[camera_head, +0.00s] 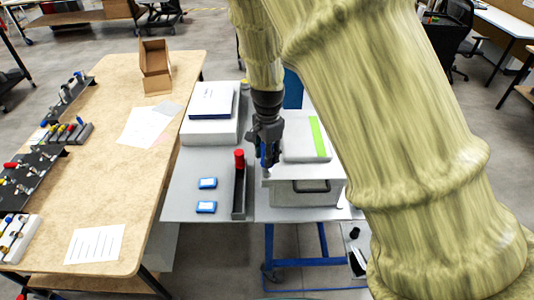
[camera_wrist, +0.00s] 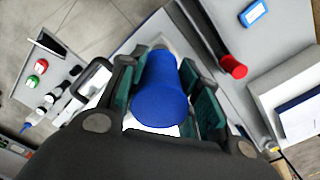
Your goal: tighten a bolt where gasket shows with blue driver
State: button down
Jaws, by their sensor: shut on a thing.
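My gripper (camera_head: 267,148) is shut on the blue driver (camera_head: 264,160), which points down at the left edge of the white analyser (camera_head: 300,196). In the wrist view the driver's blue handle (camera_wrist: 160,88) fills the space between the finger pads, seen end-on. The driver's tip is hidden by the handle in the wrist view and too small to judge in the head view, so I cannot tell whether it touches a bolt. A bright green strip (camera_head: 319,137) shows on the analyser's top; I cannot tell whether it is the gasket. No bolt can be made out.
A red-handled driver (camera_head: 239,160) stands in a dark holder (camera_head: 239,200) left of the gripper. Two blue boxes (camera_head: 207,183) (camera_head: 206,207) lie on the grey table. A white unit (camera_head: 210,127) stands behind. A wooden bench (camera_head: 110,190) with tool racks is at left.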

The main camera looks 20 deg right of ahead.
jog(key=shift+r, duration=0.15)
jog(key=shift+w+r, duration=0.1)
jog(key=shift+r, duration=2.75)
